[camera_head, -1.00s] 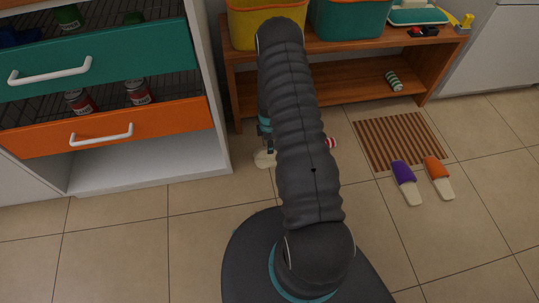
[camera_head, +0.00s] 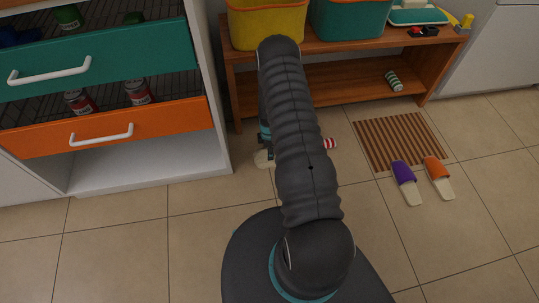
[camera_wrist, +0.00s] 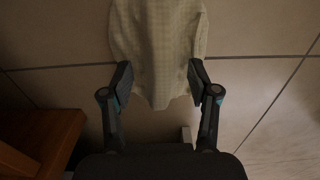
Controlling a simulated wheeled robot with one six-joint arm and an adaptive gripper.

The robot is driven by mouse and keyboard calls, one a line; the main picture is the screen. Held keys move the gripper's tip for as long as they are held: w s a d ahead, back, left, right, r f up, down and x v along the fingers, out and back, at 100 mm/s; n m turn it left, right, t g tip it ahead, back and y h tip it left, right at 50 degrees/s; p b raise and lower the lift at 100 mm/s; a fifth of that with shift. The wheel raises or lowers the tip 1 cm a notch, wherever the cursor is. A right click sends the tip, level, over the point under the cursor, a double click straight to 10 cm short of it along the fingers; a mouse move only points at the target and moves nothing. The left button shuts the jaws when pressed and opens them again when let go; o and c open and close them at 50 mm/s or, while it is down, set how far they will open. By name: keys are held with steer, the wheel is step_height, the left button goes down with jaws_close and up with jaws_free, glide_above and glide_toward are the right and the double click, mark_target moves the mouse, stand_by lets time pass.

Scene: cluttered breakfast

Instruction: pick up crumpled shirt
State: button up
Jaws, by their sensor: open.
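The crumpled shirt (camera_wrist: 160,40) is a pale cream cloth on the tiled floor, at the top middle of the wrist view. Its near end lies between the two fingertips of my gripper (camera_wrist: 157,85). The fingers are spread wide, one on each side of the cloth, and not closed on it. In the head view a small pale piece of the cloth (camera_head: 263,158) shows on the floor left of my arm. My arm hides most of the rest there.
A wooden bench (camera_head: 340,86) with a yellow bin (camera_head: 266,25) and a teal bin (camera_head: 350,20) stands behind. It also shows at lower left in the wrist view (camera_wrist: 50,135). A drawer cabinet (camera_head: 150,165) stands left. A striped mat (camera_head: 400,138) and slippers (camera_head: 404,183) lie right.

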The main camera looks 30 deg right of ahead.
steer(key=shift+f+b, duration=0.25)
steer(key=shift+b, duration=0.2)
stand_by(0.3)
jaws_close()
